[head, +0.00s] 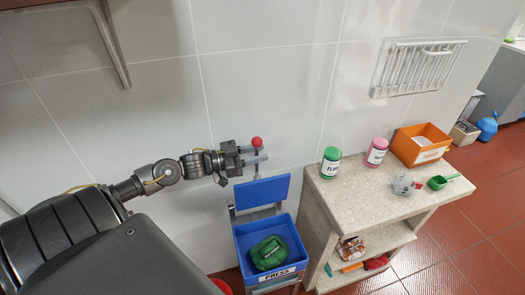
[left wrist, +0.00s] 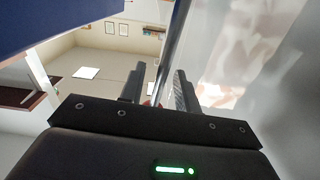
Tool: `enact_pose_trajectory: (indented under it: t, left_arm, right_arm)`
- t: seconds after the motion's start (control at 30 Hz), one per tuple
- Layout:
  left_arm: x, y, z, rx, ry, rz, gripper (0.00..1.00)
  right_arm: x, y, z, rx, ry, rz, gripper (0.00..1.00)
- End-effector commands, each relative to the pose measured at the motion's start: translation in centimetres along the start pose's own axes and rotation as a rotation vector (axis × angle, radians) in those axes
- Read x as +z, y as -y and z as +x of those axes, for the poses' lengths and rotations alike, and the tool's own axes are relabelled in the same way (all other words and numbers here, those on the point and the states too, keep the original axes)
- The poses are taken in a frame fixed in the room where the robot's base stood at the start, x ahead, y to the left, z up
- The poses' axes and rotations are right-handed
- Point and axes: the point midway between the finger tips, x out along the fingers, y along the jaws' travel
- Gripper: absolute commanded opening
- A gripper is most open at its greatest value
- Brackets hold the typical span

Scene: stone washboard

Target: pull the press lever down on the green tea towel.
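The press is a blue box (head: 240,242) labelled PRESS at the lower middle of the head view. A blue plate (head: 262,191) stands above it, raised clear of the dark green folded tea towel (head: 269,252) lying inside. The press lever ends in a red ball knob (head: 257,142). My left gripper (head: 264,153) is at the lever, just below the knob. In the left wrist view the metal lever rod (left wrist: 173,45) runs between the fingers of my left gripper (left wrist: 158,88), which are apart with gaps showing. My right gripper is not in view.
Right of the press is a stone-topped bench (head: 350,188) with a green jar (head: 330,163), a pink jar (head: 376,152), an orange box (head: 420,145) and a green scoop (head: 443,181). The tiled wall is close behind, with a white rack (head: 418,67).

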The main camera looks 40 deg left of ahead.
Motion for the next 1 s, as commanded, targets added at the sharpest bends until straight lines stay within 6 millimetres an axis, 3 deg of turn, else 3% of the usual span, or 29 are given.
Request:
enact_pose_trajectory:
  t: [0.2,0.53,0.8,1.0]
  left_arm:
    - [-0.1,0.0,1.7,0.0,0.0,0.0,0.32]
    - [0.0,0.0,1.9,0.0,0.001,0.0,0.32]
    - [0.0,0.0,1.9,0.0,0.001,0.0,0.0]
    - [0.0,0.0,1.9,0.0,0.001,0.001,0.0]
  right_arm:
    - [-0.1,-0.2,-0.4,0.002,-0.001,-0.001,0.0]
    - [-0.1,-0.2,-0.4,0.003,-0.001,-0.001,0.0]
    - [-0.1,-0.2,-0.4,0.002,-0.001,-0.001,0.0]
    - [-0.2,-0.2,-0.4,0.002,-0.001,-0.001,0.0]
